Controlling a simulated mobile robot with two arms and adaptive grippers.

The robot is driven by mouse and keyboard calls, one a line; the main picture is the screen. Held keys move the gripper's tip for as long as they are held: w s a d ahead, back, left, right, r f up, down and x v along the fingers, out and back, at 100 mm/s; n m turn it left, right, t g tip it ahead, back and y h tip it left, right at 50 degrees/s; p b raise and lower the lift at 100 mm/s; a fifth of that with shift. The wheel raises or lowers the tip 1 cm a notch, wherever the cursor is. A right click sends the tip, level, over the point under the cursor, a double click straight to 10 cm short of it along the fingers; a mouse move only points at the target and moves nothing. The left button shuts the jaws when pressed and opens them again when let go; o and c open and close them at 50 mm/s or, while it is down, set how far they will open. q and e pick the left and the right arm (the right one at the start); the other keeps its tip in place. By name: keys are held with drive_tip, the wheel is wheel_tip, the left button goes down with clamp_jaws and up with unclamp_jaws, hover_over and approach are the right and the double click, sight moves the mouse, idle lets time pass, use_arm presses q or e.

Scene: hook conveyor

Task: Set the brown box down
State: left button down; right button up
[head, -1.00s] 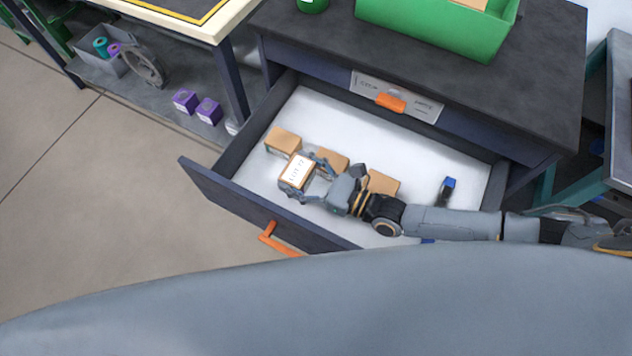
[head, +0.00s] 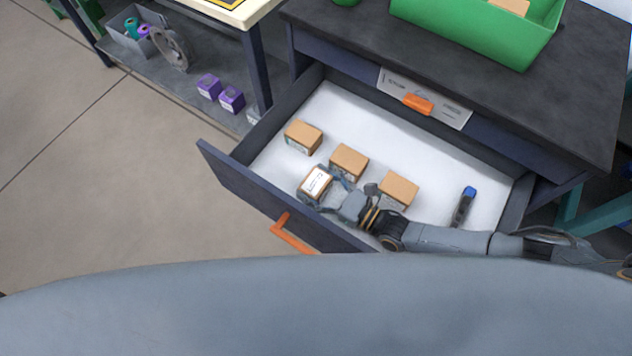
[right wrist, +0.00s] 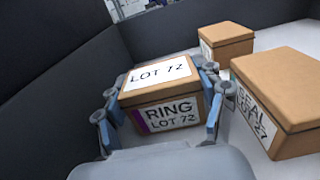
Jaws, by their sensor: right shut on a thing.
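The brown box (head: 315,184) has a white label on top. In the right wrist view the box (right wrist: 153,107) reads "RING LOT 72" on its near side and "LOT 72" on top. My right gripper (head: 328,188) is shut on it, with a finger on each side in the right wrist view (right wrist: 160,108). The box is inside the open drawer (head: 260,196), close to its front panel. I cannot tell whether its underside touches the drawer floor. My left gripper is not in view.
Other brown boxes stand in the drawer: one at the left (head: 303,137), one in the middle (head: 348,161) and one at the right (head: 397,190). A blue-topped dark tool (head: 464,206) lies at the drawer's right. White floor is clear toward the drawer's back.

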sight(325, 190)
drive_tip(key=o, duration=1.2)
drive_tip(key=shift+f, duration=0.1)
drive_tip(key=shift+r+p, duration=0.25)
drive_tip(key=shift+p, duration=0.1)
drive_tip(key=v, duration=0.7)
drive_tip(key=shift+s+d+f, duration=0.1)
drive_tip(key=shift+s+d, duration=0.05)
drive_tip(key=shift+d, duration=0.05)
